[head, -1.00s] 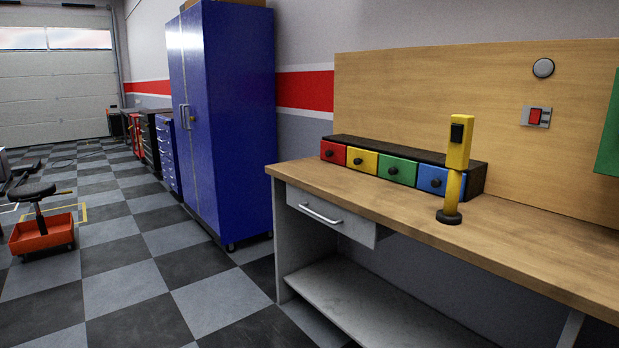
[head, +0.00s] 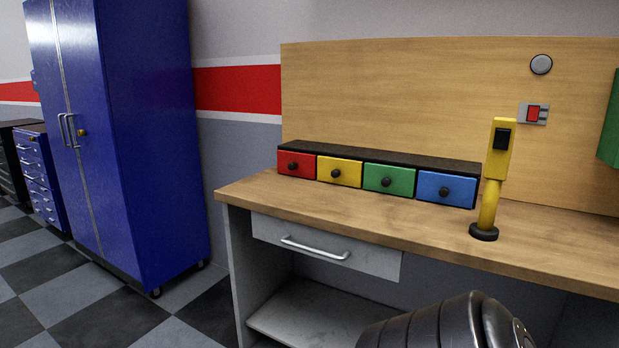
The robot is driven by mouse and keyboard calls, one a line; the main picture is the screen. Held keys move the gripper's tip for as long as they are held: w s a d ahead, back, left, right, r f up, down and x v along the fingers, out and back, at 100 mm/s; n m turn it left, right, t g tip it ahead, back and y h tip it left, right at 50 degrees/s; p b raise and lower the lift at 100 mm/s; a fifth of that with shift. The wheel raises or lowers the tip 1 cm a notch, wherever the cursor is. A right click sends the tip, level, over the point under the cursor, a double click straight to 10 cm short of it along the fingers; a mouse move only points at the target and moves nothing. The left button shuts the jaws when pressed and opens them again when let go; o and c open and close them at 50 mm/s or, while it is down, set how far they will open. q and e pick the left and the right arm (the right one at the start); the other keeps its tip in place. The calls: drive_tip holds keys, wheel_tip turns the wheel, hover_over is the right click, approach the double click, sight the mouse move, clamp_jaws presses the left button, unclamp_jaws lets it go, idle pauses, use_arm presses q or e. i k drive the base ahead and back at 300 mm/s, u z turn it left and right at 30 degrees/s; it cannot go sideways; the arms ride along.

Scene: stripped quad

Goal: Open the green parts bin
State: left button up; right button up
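The green parts bin (head: 389,180) is a small drawer with a round black knob, third from the left in a black rack (head: 400,158) at the back of the wooden workbench. It looks closed, its front in line with the others. A red bin (head: 297,164) and a yellow bin (head: 339,171) are to its left, and a blue bin (head: 446,188) to its right. A dark rounded part of my arm shows at the bottom right, below the bench top and apart from the bins. Neither of my grippers is in view.
A yellow post-like device (head: 489,195) on a black base stands on the workbench (head: 340,208), right of the rack. The bench top before the bins is clear. A drawer (head: 325,247) with a metal handle hangs under it. A blue cabinet (head: 150,140) stands left.

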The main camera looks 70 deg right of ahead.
sight(402, 181)
drive_tip(key=z, duration=0.45)
drive_tip(key=i, duration=1.55)
drive_tip(key=z, duration=1.05)
